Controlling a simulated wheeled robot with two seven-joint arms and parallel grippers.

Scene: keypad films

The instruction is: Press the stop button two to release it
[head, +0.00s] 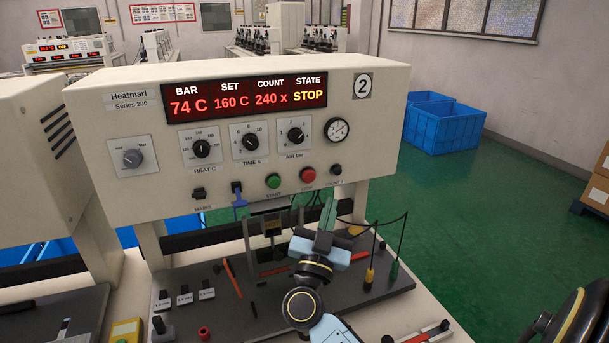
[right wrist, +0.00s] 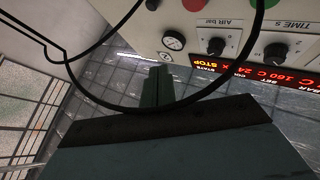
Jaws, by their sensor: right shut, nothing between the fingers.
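The red stop button (head: 308,175) is on the lower edge of the cream Heatmarl machine panel (head: 130,200) marked with a 2. It sits between the green start button (head: 273,181) and a small dark count button (head: 335,170). In the right wrist view, which is upside down, the red button (right wrist: 193,4) is cut by the top edge. My right gripper (head: 328,207) is shut and empty, below and slightly right of the stop button, apart from it. Its closed fingers (right wrist: 157,72) also show in the wrist view. Whether the button is pushed in cannot be told. My left gripper is not in view.
The display (head: 245,95) reads 74 C, 160 C, 240 x and STOP. Knobs and a gauge (head: 337,130) sit above the buttons. A black cable (right wrist: 95,96) loops across the wrist view near my fingers. Below the panel is a dark worktop (head: 220,313) with small tools.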

